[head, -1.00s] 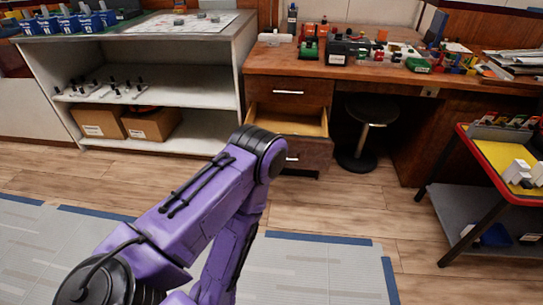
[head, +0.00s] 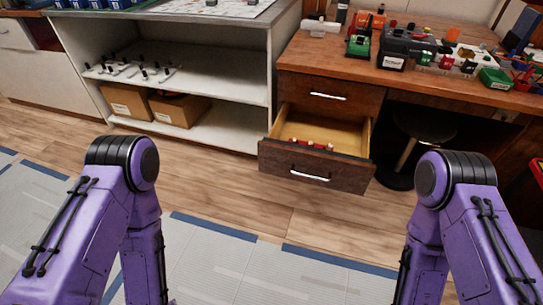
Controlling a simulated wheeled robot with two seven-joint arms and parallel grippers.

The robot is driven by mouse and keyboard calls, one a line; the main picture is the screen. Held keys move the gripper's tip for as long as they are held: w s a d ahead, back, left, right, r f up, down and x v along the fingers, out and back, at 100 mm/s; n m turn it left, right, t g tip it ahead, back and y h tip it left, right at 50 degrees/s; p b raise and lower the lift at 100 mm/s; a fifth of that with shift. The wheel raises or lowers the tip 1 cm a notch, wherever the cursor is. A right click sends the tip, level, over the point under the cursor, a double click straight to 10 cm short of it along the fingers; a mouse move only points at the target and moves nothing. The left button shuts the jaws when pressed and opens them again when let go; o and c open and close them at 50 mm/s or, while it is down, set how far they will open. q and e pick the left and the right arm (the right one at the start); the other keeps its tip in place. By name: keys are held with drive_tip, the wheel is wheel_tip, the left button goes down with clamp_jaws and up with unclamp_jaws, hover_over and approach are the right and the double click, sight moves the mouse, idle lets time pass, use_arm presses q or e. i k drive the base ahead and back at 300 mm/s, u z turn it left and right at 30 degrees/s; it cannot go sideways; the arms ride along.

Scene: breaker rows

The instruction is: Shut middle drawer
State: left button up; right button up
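The wooden desk's drawer unit stands right of centre in the head view. A drawer below the closed top drawer (head: 328,97) is pulled out; I take this open drawer (head: 315,169) as the middle one. Its front has a silver bar handle (head: 310,175), and its pale inside shows small red items (head: 312,146) near the front. Anything below it is hidden by its front. My purple arms show at the lower left and lower right, apart from the drawer. Neither gripper is in the picture.
A white shelf unit (head: 205,55) with cardboard boxes (head: 180,109) stands left of the desk. A dark stool (head: 425,128) is under the desk to the right. The wood floor (head: 220,185) before the drawer is clear. Tools and parts cover the desk top.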

sight(348, 169)
drive_tip(key=u, duration=0.05)
drive_tip(key=i, duration=1.15)
drive_tip(key=z, duration=0.5)
